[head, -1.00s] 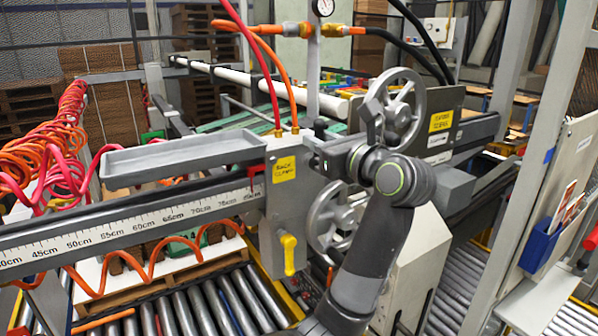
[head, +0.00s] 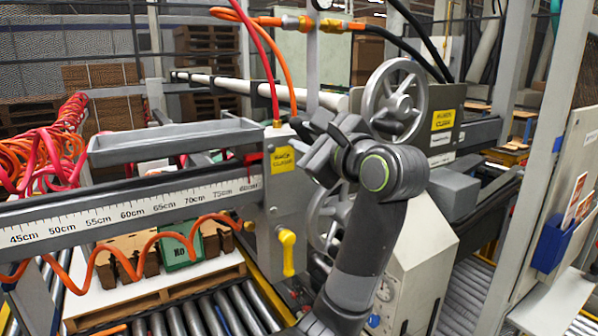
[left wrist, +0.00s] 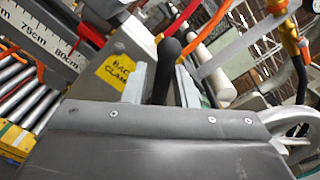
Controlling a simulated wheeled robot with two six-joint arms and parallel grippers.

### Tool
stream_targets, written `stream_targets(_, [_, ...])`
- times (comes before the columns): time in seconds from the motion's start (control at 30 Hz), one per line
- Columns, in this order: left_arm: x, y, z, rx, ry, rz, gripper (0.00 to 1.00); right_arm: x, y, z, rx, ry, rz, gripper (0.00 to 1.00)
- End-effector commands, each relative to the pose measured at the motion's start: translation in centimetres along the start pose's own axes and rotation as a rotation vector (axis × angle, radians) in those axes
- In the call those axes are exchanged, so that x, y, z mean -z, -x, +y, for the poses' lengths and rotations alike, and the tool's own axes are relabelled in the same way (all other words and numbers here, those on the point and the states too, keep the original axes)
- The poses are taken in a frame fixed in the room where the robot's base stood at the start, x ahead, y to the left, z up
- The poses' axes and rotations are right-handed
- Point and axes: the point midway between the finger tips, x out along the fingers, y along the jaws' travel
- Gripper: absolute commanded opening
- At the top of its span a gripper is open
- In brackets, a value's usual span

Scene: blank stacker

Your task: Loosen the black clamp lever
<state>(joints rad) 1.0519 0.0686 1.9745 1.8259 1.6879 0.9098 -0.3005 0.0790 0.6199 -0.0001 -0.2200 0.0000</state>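The black clamp lever (left wrist: 168,62) shows in the left wrist view as a dark handle with a rounded knob. It stands beside the yellow back clamp label (left wrist: 115,72). My left gripper (left wrist: 162,85) has its two pale fingers on either side of the lever, apart, with a small gap visible on the left. In the head view my left gripper (head: 308,142) is beside the grey clamp housing (head: 283,205), just right of its yellow label (head: 283,159). It hides most of the lever there. My right gripper is not in view.
A yellow lever (head: 287,252) hangs low on the housing. A grey handwheel (head: 394,100) stands close right of my gripper. Red (head: 263,65) and orange hoses run above. The ruler beam (head: 130,212) and grey tray (head: 175,144) extend left.

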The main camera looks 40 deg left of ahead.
Motion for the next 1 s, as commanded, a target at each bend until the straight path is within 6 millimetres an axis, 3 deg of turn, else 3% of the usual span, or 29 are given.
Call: stream_targets(1.0, [1.5,0.0,3.6,0.0,0.698,-0.001,0.25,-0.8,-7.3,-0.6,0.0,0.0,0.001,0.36])
